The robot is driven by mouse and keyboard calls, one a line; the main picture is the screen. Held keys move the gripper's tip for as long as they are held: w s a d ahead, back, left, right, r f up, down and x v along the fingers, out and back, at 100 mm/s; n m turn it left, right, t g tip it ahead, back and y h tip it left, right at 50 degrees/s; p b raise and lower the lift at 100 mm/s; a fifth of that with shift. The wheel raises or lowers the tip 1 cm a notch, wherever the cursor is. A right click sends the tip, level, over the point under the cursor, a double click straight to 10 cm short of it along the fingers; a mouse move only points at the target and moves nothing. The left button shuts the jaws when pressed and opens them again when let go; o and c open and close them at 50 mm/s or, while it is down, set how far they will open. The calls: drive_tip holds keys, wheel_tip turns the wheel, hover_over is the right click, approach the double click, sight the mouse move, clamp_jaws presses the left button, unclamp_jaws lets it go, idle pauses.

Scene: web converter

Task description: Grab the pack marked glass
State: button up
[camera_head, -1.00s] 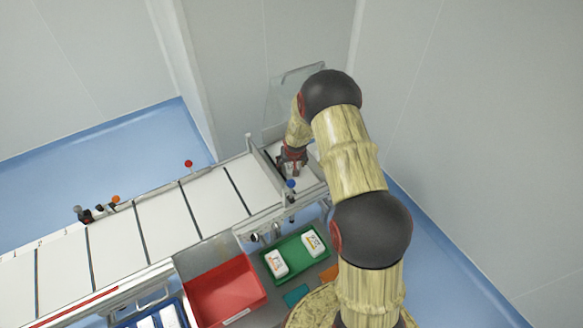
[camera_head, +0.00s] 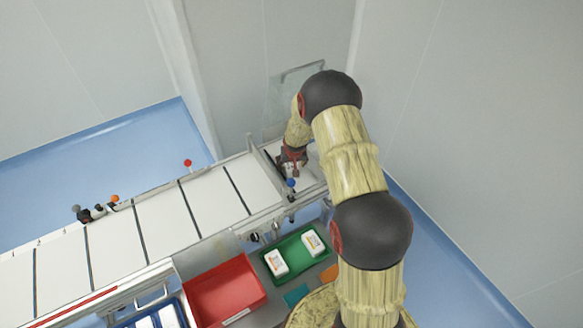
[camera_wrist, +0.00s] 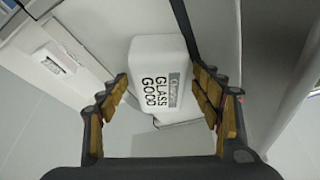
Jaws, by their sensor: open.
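The pack marked glass (camera_wrist: 155,75) is a white rounded block with dark print reading "GLASS GOCO" and a grey label. In the wrist view it lies between the two fingers of my gripper (camera_wrist: 165,100), toward their tips. The fingers have tan pads and stand apart on both sides of the pack; the right finger is close to its side. Whether either finger touches it I cannot tell. In the head view my gripper (camera_head: 291,167) is at the right end of the white conveyor, and the pack is not clear there.
The conveyor (camera_head: 163,217) has dark cross lines and metal side rails. A green tray (camera_head: 293,258) with two white packs, a red tray (camera_head: 225,295) and a blue tray (camera_head: 125,320) stand in front. A clear panel (camera_head: 290,95) stands behind my gripper.

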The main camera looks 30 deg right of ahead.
drive_tip(key=shift+c, duration=0.9)
drive_tip(key=c, duration=1.1)
drive_tip(key=shift+c, duration=0.4)
